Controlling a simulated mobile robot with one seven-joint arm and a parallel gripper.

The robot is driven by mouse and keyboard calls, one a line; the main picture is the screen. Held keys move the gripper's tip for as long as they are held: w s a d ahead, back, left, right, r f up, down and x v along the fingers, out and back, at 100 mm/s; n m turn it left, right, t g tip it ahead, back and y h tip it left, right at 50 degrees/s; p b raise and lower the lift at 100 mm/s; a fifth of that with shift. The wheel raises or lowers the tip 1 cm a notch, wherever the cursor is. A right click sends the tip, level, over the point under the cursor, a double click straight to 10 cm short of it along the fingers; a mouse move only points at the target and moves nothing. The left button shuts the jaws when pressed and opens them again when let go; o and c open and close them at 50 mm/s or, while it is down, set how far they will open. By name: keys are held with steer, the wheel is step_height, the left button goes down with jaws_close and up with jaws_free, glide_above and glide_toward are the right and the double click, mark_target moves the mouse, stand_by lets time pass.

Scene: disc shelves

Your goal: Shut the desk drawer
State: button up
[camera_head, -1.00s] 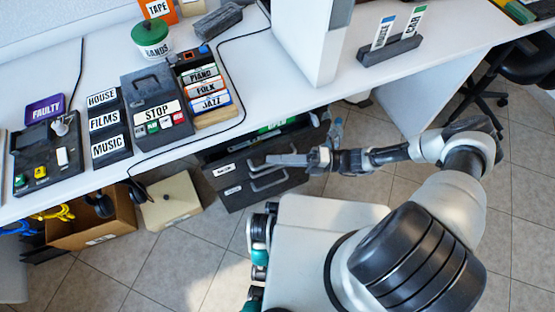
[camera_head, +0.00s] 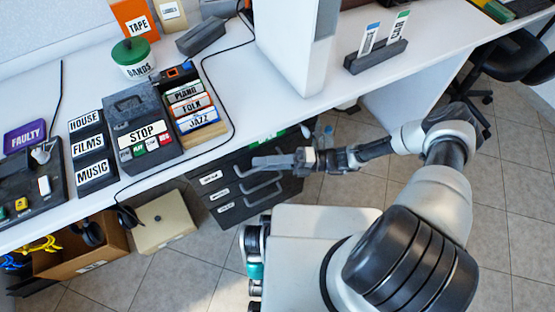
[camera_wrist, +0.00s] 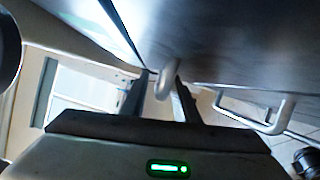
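The dark drawer unit (camera_head: 226,203) stands under the desk, with several drawers, white labels and metal handles. Its top drawer (camera_head: 238,166) still shows a strip of its open inside with a green-labelled item (camera_head: 270,136) near the desk edge, so it looks partly pulled out. My gripper (camera_head: 268,161) is at this drawer's front, covering part of the top handle. In the wrist view a pale curved handle (camera_wrist: 164,78) lies between my gripper's two dark fingertips (camera_wrist: 162,80). The fingers stand apart; whether they touch the handle is unclear.
The white desk top (camera_head: 262,96) overhangs the drawers. A cardboard box (camera_head: 76,262) and a beige box (camera_head: 163,221) stand on the floor to the left. A black cable (camera_head: 178,172) hangs over the desk edge. Tiled floor (camera_head: 372,184) is clear on the right.

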steer(key=w+d+f, duration=0.1)
steer(key=w+d, duration=0.2)
steer(key=d, duration=1.4)
steer(key=shift+f, duration=0.1)
